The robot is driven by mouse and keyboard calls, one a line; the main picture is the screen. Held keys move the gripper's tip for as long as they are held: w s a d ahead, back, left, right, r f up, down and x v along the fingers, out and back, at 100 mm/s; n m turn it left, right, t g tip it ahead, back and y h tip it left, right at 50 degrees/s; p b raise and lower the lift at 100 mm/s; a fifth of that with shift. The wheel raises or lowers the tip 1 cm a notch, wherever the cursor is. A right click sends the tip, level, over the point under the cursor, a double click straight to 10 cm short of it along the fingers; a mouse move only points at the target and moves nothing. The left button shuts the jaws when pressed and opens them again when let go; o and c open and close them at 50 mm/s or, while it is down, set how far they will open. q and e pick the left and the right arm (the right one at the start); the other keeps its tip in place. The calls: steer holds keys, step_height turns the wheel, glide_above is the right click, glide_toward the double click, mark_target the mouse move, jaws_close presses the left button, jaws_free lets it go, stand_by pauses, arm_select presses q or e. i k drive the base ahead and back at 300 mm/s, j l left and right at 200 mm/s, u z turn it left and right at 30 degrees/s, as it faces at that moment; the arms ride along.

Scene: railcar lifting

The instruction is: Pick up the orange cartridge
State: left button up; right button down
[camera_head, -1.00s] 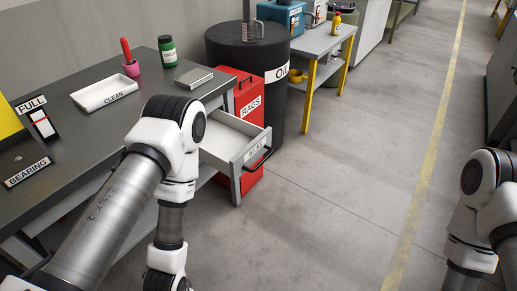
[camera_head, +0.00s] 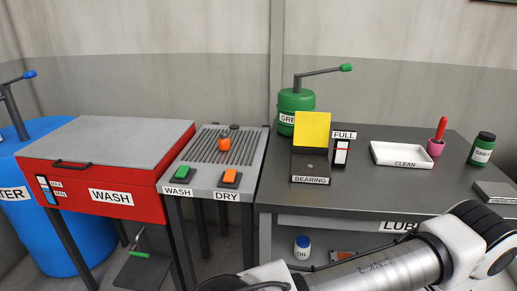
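No object clearly recognisable as an orange cartridge shows. A partly hidden orange-red item (camera_head: 343,255) lies below the lube bench, behind my arm. My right gripper is not in view either.
A red wash cabinet (camera_head: 60,175) stands left of the slatted stand (camera_head: 200,178), which has green and orange buttons. The dark lube bench (camera_head: 375,193) to the right holds a white clean tray (camera_head: 402,162), a bearing box (camera_head: 309,167) and a green grease pump (camera_head: 291,101).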

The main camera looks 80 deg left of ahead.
mark_target(224, 143)
steer(key=u, duration=2.75)
steer(key=i+l+z, duration=0.1)
steer(key=i+z, duration=0.4)
